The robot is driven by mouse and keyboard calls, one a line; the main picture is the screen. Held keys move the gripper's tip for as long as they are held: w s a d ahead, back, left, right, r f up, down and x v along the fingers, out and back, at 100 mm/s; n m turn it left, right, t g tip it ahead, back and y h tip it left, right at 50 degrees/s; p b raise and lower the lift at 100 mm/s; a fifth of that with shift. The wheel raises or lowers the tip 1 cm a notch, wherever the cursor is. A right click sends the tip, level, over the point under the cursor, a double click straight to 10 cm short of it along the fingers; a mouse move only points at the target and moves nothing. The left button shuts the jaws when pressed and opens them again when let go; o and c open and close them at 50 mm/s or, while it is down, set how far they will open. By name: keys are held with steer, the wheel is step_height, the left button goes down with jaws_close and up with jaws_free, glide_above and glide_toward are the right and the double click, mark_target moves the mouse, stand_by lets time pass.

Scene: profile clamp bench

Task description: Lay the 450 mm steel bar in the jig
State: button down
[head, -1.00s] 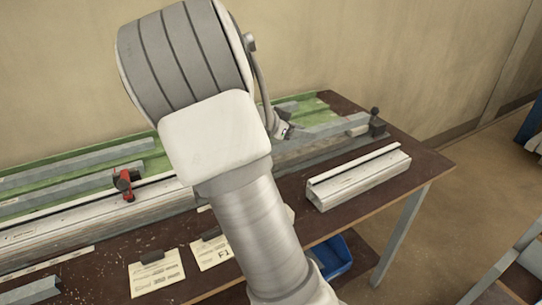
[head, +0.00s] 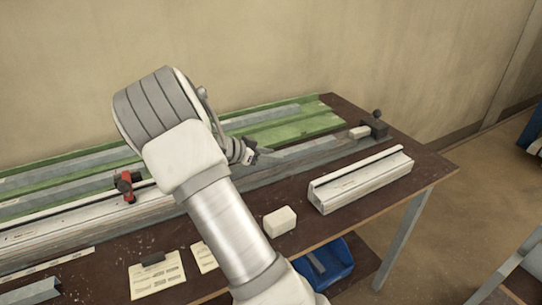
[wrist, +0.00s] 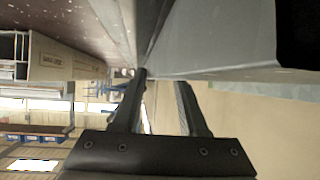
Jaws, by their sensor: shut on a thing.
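My gripper (head: 246,153) is over the back part of the bench, its tips partly hidden by my wrist. It is shut on a grey steel bar (head: 300,150), which runs right from the gripper toward the end stop. In the wrist view, the two dark fingers (wrist: 160,82) reach up to a broad grey metal face (wrist: 215,40). The jig is the long grey rail along the bench, with a dark end stop (head: 375,125) and a pale block (head: 358,132) at its right end. I cannot tell whether the bar touches the jig. My arm hides the bar's left part.
Green racks (head: 290,125) with grey bars lie behind. A red clamp (head: 125,186) stands on the long pale profile at left. A short white profile (head: 360,180) and a white block (head: 280,221) lie in front. A blue bin (head: 325,262) is below the bench.

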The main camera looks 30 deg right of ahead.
steer(key=shift+s+f+b, duration=0.1)
steer(key=shift+f+b, duration=0.4)
steer(key=shift+b, duration=0.6)
steer(key=shift+c, duration=2.2)
jaws_free()
steer(key=shift+s+a+f, duration=0.1)
steer(key=shift+f, duration=0.1)
steer(key=shift+r+p, duration=0.55)
steer(key=shift+p, duration=0.5)
steer(key=shift+a+r+p, duration=0.2)
steer(key=shift+r+p, duration=0.05)
steer(key=shift+p, duration=0.05)
steer(key=v, duration=1.1)
steer(key=shift+r, duration=0.1)
steer(key=shift+a+r, duration=0.1)
steer(key=shift+r, duration=0.05)
steer(key=s+a+r+n+t+y, duration=0.1)
steer(key=s+a+r+n+y, duration=0.2)
steer(key=s, duration=0.6)
steer(key=s+a+r+n+t+y, duration=0.2)
steer(key=s+a+n+y, duration=0.3)
steer(key=s+n, duration=0.3)
steer(key=s+a+r+n+t+y, duration=0.1)
steer(key=s+a+r+n+y, duration=0.3)
steer(key=s, duration=0.7)
steer(key=shift+a+r+n+t, duration=0.45)
steer(key=shift+a+n, duration=0.15)
steer(key=shift+n, duration=0.5)
